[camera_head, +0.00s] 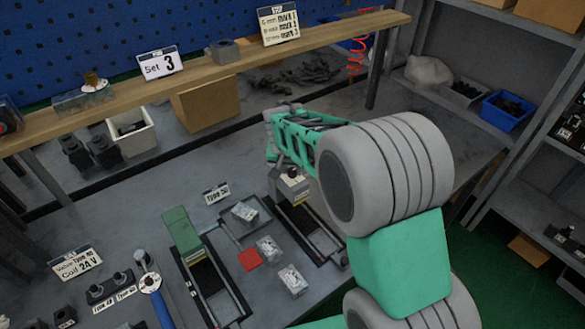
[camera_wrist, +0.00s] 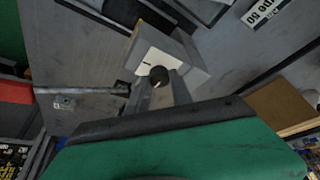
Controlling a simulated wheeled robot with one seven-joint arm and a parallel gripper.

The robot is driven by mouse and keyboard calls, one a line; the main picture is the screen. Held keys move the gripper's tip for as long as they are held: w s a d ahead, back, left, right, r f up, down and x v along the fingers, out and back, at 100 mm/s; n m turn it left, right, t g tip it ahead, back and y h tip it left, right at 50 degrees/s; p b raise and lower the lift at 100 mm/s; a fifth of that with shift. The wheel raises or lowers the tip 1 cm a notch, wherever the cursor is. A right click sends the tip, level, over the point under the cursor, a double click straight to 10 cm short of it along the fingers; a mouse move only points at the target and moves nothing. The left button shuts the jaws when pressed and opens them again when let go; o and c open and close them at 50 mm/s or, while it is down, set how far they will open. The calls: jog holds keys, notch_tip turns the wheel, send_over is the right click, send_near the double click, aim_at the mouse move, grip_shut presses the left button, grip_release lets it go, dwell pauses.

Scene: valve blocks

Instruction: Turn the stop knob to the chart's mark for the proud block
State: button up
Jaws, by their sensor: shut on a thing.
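The stop knob (camera_wrist: 158,75) is small, round and dark, with a pale tick, on the white face of a grey block (camera_wrist: 142,52). A short dark line shows on that face. In the head view the grey block (camera_head: 293,190) stands at the far end of the right rail. My gripper (camera_head: 285,167) is above it, shut on the knob, with its fingers partly hidden. The chart (camera_head: 279,26) on the shelf lists 6 mm mark 1, then marks 2 and 3 for further sizes, too small to read surely. I cannot tell which block is the proud one.
A "Set 3" card (camera_head: 159,64) stands on the shelf (camera_head: 205,72). A green block (camera_head: 181,230) stands at the left rail (camera_head: 225,303). Several clear-topped boxes and a red square (camera_head: 250,259) lie between the rails. Valve parts crowd the lower left.

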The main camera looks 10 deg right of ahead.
grip_shut()
jog(key=shift+f+n+b, duration=0.1)
jog(key=shift+n+b, duration=0.3)
jog(key=n+y+b, duration=0.1)
jog(key=n+b, duration=0.1)
jog(key=shift+d+f+n, duration=0.1)
jog(key=shift+d+n, duration=0.05)
jog(key=shift+n, duration=0.25)
jog(key=n+y+b, duration=0.1)
jog(key=n, duration=0.1)
jog(key=n+y+b, duration=0.1)
jog(key=n, duration=0.2)
jog(key=shift+d+y+b, duration=0.15)
jog(key=shift+y+b, duration=0.15)
jog(key=n+g+y, duration=0.1)
jog(key=n, duration=0.3)
jog(key=shift+w+n, duration=0.1)
jog(key=shift+n, duration=0.3)
jog(key=n, duration=0.2)
jog(key=n+g+y, duration=0.1)
jog(key=n, duration=0.1)
jog(key=shift+w+d+r, duration=0.1)
jog(key=shift+r, duration=0.1)
jog(key=shift+n, duration=0.3)
jog(key=o, duration=0.9)
grip_release()
jog(key=shift+g, duration=0.3)
